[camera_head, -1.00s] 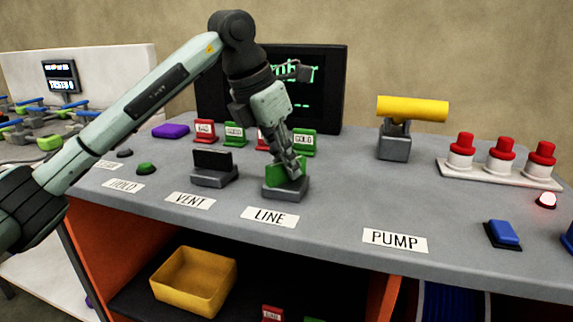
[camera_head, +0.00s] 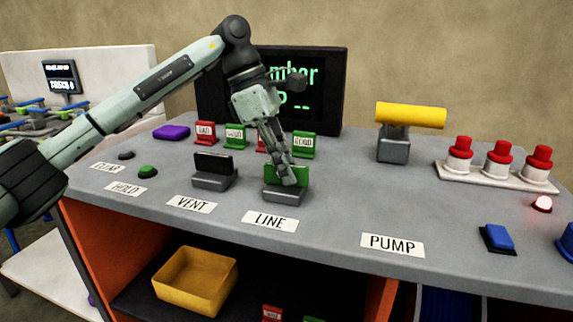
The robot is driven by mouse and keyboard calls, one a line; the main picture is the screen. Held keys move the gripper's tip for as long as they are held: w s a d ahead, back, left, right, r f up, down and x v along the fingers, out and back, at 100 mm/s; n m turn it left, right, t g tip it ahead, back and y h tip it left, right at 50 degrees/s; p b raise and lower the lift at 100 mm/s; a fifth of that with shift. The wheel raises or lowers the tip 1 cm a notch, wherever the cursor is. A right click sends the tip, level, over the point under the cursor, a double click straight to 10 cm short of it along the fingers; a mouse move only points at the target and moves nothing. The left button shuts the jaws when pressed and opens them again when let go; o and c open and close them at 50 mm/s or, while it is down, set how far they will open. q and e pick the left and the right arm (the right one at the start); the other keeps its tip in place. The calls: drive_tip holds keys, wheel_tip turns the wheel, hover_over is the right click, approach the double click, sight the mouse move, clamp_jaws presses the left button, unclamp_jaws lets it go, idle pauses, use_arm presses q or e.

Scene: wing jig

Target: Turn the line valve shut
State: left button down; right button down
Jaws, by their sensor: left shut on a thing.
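The line valve has a green upright plate handle (camera_head: 300,174) on a grey base (camera_head: 284,196), behind the white LINE label (camera_head: 270,221). Its broad green face now looks toward the front, much like the vent valve beside it. My left gripper (camera_head: 288,177) reaches down from above and is shut on the green handle, covering part of its left half and middle. My right gripper is not in view.
The vent valve (camera_head: 213,163), with a black handle, stands close to the left. The yellow-handled pump valve (camera_head: 410,115) is farther right. Red and green tags (camera_head: 304,145) stand just behind. Several red-capped buttons (camera_head: 502,152) sit at the right.

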use_arm(q)
drive_tip(key=shift+m, duration=0.7)
drive_tip(key=c, duration=1.5)
unclamp_jaws()
drive_tip(key=shift+c, duration=0.2)
drive_tip(key=v, duration=1.2)
drive_tip(key=shift+w, duration=0.25)
